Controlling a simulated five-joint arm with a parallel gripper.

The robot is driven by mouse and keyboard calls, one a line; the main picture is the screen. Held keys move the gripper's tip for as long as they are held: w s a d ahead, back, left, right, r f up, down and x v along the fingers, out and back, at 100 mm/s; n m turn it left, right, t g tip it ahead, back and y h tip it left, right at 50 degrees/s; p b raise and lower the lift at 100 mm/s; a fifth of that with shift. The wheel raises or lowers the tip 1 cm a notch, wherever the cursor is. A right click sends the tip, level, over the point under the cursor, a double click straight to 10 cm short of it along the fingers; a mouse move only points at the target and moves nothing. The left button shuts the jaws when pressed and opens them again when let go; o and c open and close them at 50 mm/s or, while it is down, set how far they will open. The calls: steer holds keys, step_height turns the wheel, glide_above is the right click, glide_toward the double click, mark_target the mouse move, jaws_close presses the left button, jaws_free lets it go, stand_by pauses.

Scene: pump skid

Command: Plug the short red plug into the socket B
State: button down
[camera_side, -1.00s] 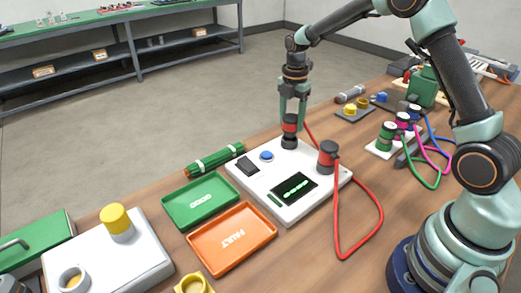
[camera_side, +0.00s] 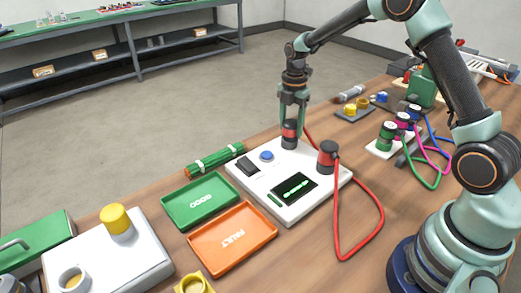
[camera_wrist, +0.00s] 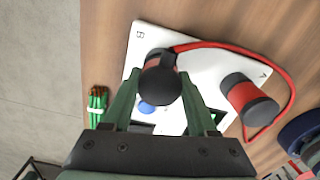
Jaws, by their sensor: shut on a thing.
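The red plug (camera_side: 290,131) with black ends is between the fingers of my gripper (camera_side: 290,112), upright at the far corner of the white test panel (camera_side: 255,181). In the wrist view my gripper (camera_wrist: 160,88) is shut on the plug (camera_wrist: 157,78), by the letter B. The plug's body hides socket B, so I cannot tell how deep it sits. A second red and black plug (camera_side: 327,157) stands at the panel's right corner, by the letter A in the wrist view (camera_wrist: 248,98). A red cord (camera_side: 365,235) joins the two plugs.
The panel has a blue button (camera_side: 267,156) and a dark display (camera_side: 294,188) with a green trace. A green GOOD tray (camera_side: 200,200) and an orange FAULT tray (camera_side: 232,236) lie to the left. A green bundle (camera_side: 215,158) lies behind them.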

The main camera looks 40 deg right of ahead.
steer(key=shift+f, duration=0.65)
steer(key=shift+c, duration=0.6)
jaws_free()
steer(key=shift+r, duration=0.15)
step_height(320, 180, up, 11)
steer(key=shift+f, duration=0.1)
steer(key=shift+r, duration=0.55)
